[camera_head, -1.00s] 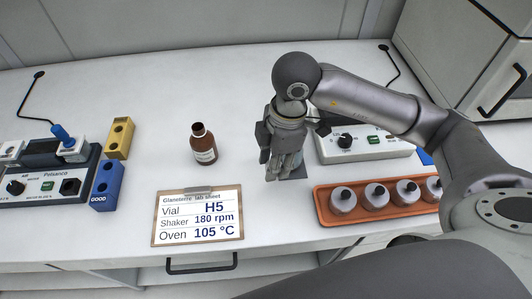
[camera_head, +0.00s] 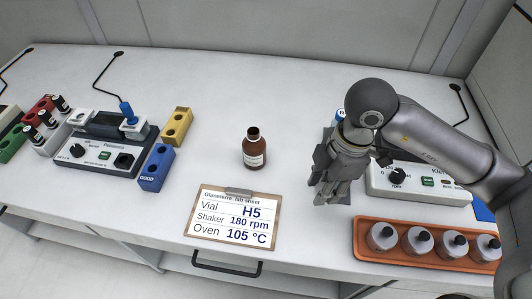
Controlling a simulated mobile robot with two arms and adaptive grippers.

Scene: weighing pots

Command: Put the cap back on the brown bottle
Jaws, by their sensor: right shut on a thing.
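The brown bottle (camera_head: 254,150) stands upright on the bench, with its neck open and no cap on it. It has a white label. My left gripper is not in view.
A clipboard sheet (camera_head: 234,218) lies in front of the bottle. A shaker (camera_head: 108,150) with yellow (camera_head: 177,127) and blue (camera_head: 156,168) blocks stands left. At right are a control unit (camera_head: 415,180) and an orange tray (camera_head: 372,257) of several capped bottles. The bench around the bottle is clear.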

